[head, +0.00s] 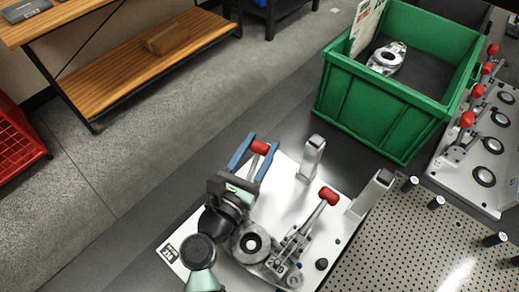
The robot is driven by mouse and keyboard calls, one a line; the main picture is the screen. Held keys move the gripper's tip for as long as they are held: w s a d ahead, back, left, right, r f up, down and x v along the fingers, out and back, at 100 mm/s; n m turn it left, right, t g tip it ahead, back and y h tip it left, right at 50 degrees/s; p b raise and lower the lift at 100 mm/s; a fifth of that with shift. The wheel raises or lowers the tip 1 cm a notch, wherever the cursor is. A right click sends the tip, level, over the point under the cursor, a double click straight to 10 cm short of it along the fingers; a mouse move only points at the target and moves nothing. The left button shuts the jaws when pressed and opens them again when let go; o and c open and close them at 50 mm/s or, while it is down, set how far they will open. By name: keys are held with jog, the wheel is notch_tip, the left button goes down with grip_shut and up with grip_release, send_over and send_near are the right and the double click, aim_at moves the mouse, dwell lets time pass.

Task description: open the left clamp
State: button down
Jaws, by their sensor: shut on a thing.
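A white fixture plate (290,172) lies on the dark table, with a round metal part (251,244) seated on it. My gripper (258,150), with blue fingers, is over the left side of the plate and shut on the red-tipped handle of the left clamp (261,147). The left clamp's lower part is hidden behind my gripper and wrist. The right clamp (298,238) stands beside the metal part. Its red-tipped lever (328,196) slants up to the right.
Two grey posts, the left one (312,157) and the right one (372,190), rise near the plate's far and right edges. A green bin (365,110) holding a metal part (387,57) stands behind. A perforated plate (420,245) with black pegs and another fixture (470,170) with several red-tipped clamps are at right.

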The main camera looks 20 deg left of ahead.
aim_at(259, 148)
jog(key=shift+c, duration=1.4)
grip_release()
notch_tip(259, 148, up, 10)
jog(key=p, duration=0.4)
jog(key=shift+p, duration=0.4)
